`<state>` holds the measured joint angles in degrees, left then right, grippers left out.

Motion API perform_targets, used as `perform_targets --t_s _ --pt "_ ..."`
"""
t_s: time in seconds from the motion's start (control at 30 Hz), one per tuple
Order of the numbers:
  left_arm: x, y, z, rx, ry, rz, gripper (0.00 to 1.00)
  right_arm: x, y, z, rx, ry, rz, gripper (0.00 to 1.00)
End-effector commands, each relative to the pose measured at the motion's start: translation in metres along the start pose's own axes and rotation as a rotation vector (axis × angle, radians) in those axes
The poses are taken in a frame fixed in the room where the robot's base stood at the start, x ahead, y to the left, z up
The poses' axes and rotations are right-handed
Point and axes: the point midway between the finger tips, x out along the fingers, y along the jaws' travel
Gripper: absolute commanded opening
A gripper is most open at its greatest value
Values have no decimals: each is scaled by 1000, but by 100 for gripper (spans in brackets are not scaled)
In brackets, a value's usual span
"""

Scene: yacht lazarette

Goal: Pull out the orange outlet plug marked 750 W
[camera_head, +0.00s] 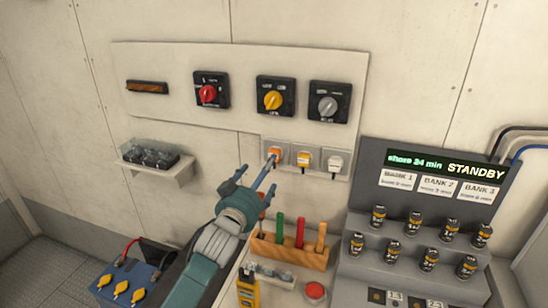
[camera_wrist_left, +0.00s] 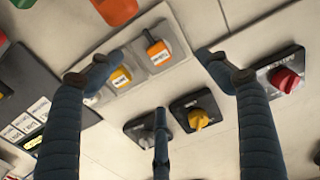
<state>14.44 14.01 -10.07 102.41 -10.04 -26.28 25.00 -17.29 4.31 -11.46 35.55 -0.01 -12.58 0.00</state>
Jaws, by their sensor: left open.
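The orange plug (camera_head: 274,153) sits in the leftmost of three wall outlets, under the rotary switches. It also shows in the left wrist view (camera_wrist_left: 158,53). Its marking is too small to read. To its right in the head view are a yellow-orange plug (camera_head: 303,160) and a white plug (camera_head: 336,163), each in its own outlet. My left gripper (camera_head: 258,165) is open and empty, its fingers pointing at the outlet panel. In the left wrist view the orange plug lies between the two spread fingers, apart from both. My right gripper is not in view.
Red (camera_head: 208,94), yellow (camera_head: 272,100) and grey (camera_head: 327,106) rotary switches are above the outlets. A wooden rack (camera_head: 290,250) with coloured handles stands below. A stepped battery console (camera_head: 420,215) is at right, a small shelf (camera_head: 158,172) at left.

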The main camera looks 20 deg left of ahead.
Motion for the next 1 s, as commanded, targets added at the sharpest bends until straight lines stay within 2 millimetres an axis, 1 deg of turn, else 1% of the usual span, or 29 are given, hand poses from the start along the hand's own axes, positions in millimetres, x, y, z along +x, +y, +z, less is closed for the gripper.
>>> perform_targets --t_s 0.03,0.1,0.17,0.27,0.4,0.5,0.6,0.8,1.0 --pt "3 0 0 0 1 0 77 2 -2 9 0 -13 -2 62" --pt "9 0 2 0 1 0 77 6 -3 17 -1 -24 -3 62" --pt "16 0 2 0 2 -1 77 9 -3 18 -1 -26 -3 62" --pt "31 0 3 1 1 -1 77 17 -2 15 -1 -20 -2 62" --pt "51 -1 2 2 2 -2 77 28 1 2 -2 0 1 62" --pt "64 0 1 -1 1 -1 77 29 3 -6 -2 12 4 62" --pt "75 0 2 -1 0 0 77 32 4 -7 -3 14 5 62" --pt "86 0 1 0 0 0 77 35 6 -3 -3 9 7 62" --pt "88 0 0 0 0 0 77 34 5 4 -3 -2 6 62"
